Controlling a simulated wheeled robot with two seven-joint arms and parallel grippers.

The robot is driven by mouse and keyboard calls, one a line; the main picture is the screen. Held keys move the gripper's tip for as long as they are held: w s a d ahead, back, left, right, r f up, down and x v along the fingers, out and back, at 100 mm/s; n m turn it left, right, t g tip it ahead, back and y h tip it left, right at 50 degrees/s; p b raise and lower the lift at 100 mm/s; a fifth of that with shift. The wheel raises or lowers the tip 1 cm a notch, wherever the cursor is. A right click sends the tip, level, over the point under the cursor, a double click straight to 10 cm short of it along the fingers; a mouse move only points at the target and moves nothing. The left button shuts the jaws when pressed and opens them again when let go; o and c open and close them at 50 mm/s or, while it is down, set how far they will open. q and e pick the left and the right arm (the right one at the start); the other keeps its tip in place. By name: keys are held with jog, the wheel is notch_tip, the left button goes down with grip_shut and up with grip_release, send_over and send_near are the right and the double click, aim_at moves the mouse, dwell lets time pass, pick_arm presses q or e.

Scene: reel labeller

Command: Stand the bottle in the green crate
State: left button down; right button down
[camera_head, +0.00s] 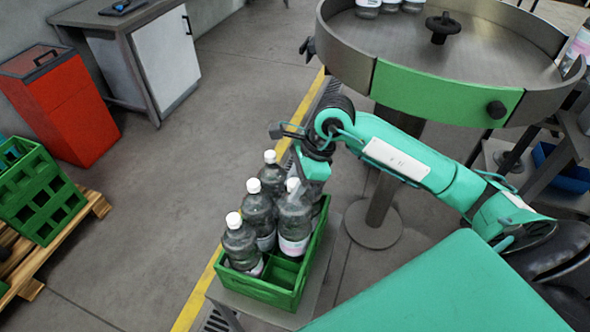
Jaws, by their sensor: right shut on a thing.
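The green crate (262,290) stands at the lower middle in the head view. Several clear bottles with white caps stand in it, among them a front left bottle (241,245) and a bottle (294,220) at its right side. The compartment at the near right corner is empty. My right gripper (308,152) is over the crate's far end, shut on a bottle (316,172). Its cap is hidden by the gripper and its lower part by the bottle in front, so I cannot tell whether it touches the crate floor. My left gripper is out of view.
A round metal turntable (450,60) with a green front panel and several bottles stands at the upper right. Another green crate (40,195) sits on a wooden pallet at the left. A red bin (60,105) and a cabinet (165,60) stand behind. The floor between is clear.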

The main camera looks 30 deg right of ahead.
aim_at(294, 221)
jog(key=shift+f, duration=0.85)
notch_tip(294, 221, down, 2)
jog(key=shift+p, duration=0.3)
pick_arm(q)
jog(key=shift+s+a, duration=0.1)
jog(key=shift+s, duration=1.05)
pick_arm(e)
jog(key=shift+f, duration=0.15)
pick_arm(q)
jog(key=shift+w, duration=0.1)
pick_arm(e)
jog(key=shift+f, duration=0.1)
jog(key=c, duration=1.4)
grip_release()
jog(key=shift+f, duration=0.1)
jog(key=shift+o, duration=1.4)
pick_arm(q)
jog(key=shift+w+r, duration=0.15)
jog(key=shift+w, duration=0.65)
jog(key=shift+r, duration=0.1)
